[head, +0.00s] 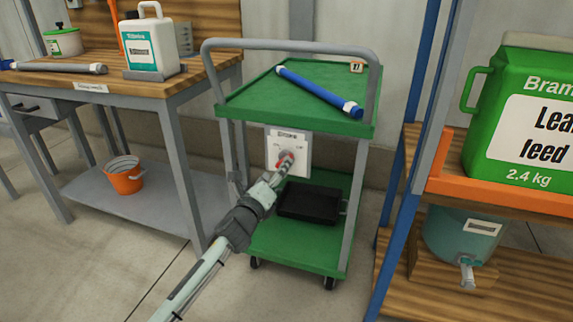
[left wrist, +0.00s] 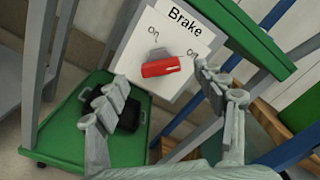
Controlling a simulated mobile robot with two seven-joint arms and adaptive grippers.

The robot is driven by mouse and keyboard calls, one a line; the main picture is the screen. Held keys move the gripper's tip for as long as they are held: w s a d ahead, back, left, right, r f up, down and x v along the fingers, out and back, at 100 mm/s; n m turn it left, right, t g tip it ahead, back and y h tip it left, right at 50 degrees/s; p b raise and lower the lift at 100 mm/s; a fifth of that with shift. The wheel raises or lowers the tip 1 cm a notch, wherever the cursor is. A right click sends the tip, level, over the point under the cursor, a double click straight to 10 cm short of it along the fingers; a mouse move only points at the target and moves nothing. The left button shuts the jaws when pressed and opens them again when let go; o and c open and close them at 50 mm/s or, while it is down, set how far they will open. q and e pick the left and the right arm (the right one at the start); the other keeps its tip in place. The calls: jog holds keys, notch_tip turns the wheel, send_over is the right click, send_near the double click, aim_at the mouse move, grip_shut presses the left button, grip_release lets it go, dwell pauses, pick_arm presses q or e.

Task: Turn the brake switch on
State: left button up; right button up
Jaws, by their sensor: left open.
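The brake switch is on a white panel (head: 300,146) on the front of a green cart. My left gripper (head: 284,166) is in front of the panel and partly hides the switch in the head view. In the left wrist view the left gripper (left wrist: 161,77) is open, with its fingers on either side of the lever; contact cannot be told. My right gripper is not in view.
The green cart (head: 250,98) carries a blue tube (head: 318,92) on top and a black tray (head: 309,202) below. A workbench (head: 105,86) with a white jug (head: 150,40) stands left. A shelf (head: 500,203) with a green container (head: 525,110) stands right.

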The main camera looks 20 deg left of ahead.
aim_at(281, 162)
pick_arm(q)
jog(key=w, duration=0.3)
jog(key=shift+w+d, duration=0.1)
jog(key=shift+w, duration=0.75)
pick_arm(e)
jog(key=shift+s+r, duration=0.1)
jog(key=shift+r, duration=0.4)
pick_arm(q)
jog(key=shift+c, duration=0.3)
jog(key=c, duration=1.1)
